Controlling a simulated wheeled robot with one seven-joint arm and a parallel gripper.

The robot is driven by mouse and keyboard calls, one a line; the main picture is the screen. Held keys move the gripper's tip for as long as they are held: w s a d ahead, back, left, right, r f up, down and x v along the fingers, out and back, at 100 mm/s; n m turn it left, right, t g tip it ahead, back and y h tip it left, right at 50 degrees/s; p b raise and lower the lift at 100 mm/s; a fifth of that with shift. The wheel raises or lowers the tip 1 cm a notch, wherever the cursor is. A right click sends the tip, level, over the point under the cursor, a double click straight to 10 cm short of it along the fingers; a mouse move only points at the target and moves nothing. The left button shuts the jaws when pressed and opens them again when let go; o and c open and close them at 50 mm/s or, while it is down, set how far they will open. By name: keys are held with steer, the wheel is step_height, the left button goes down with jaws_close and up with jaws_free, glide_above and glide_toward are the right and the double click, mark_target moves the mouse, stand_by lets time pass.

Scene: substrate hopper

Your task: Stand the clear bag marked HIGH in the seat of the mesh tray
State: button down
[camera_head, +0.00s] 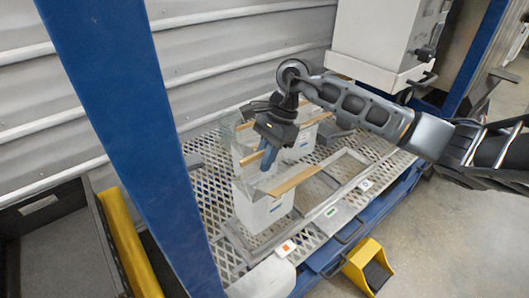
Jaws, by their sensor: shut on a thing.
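A clear-sided bag with a white lower part (262,211) and tan strips along its top is upright at the front of the mesh tray (205,187). A similar bag (300,147) is just behind it, partly hidden by my gripper. My gripper (267,164) points down with blue fingers at the front bag's rear top edge. It appears shut on that bag there, though the exact grip is hard to see. The word HIGH is not legible on either bag. Grey rectangular frames (349,158) lie on the mesh, and one corner shows below the front bag. I cannot tell whether that bag touches the mesh.
A blue post (125,130) rises left of the tray. A white hopper body (385,35) hangs at the back right. A tag with an orange mark (286,248) and a white tag (365,184) are at the tray's front edge. A yellow pedal (368,266) stands below.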

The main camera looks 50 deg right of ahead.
step_height(320, 180, down, 5)
steer(key=b, duration=0.4)
steer(key=shift+r, duration=0.2)
steer(key=shift+s+b, duration=0.15)
steer(key=shift+b, duration=0.45)
stand_by(0.4)
steer(key=shift+f+b, duration=0.5)
steer(key=shift+b, duration=0.15)
stand_by(0.3)
steer(key=c, duration=1.1)
jaws_free()
steer(key=v, duration=0.7)
steer(key=shift+r+p, duration=0.35)
steer(key=shift+p, duration=0.05)
steer(key=shift+s+d, duration=0.1)
steer(key=shift+s, duration=0.1)
